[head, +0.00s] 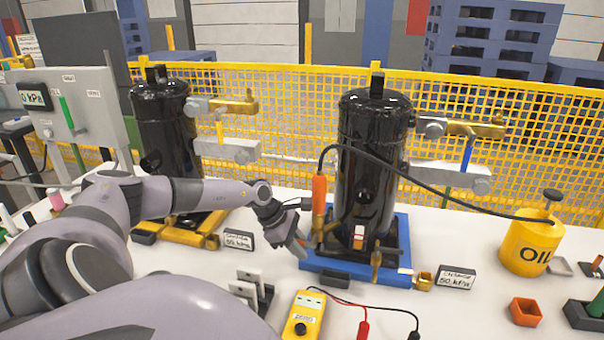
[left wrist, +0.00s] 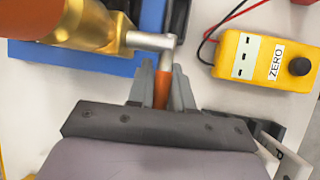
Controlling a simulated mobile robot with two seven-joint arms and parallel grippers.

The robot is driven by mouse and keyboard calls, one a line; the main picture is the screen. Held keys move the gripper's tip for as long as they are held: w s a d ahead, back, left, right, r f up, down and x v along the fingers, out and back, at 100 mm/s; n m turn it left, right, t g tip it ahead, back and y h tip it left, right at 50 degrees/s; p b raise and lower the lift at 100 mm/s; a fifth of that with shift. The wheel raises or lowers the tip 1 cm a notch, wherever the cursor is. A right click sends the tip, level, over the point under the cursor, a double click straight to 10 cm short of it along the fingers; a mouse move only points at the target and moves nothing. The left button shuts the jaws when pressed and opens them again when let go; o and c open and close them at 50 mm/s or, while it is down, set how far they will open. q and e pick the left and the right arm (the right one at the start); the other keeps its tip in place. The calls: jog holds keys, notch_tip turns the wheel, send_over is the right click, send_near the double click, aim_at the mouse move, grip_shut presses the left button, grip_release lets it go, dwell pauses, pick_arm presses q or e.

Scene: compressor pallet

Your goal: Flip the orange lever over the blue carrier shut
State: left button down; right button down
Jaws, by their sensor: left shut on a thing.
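The blue carrier (head: 345,274) lies under the right-hand black compressor (head: 366,165); part of it shows in the left wrist view (left wrist: 75,58). My left gripper (head: 303,246) is low at the carrier's left front corner. In the left wrist view its fingers (left wrist: 162,92) are shut on the orange lever (left wrist: 162,88), a short orange grip on a grey metal pin (left wrist: 150,41). The pin runs into a brass-coloured cylinder (left wrist: 100,25). In the head view the fingers mostly hide the lever. My right gripper is not in view.
A yellow meter (head: 304,314) with red and black leads lies in front of the carrier. An upright orange-handled hose (head: 319,195) runs to the yellow oil can (head: 532,240). A second compressor (head: 166,125) stands left. A small orange box (head: 525,311) sits right.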

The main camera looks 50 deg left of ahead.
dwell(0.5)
pick_arm(q)
jog(key=c, duration=1.4)
grip_release()
jog(key=shift+r, duration=0.1)
jog(key=v, duration=0.7)
jog(key=shift+b, duration=0.4)
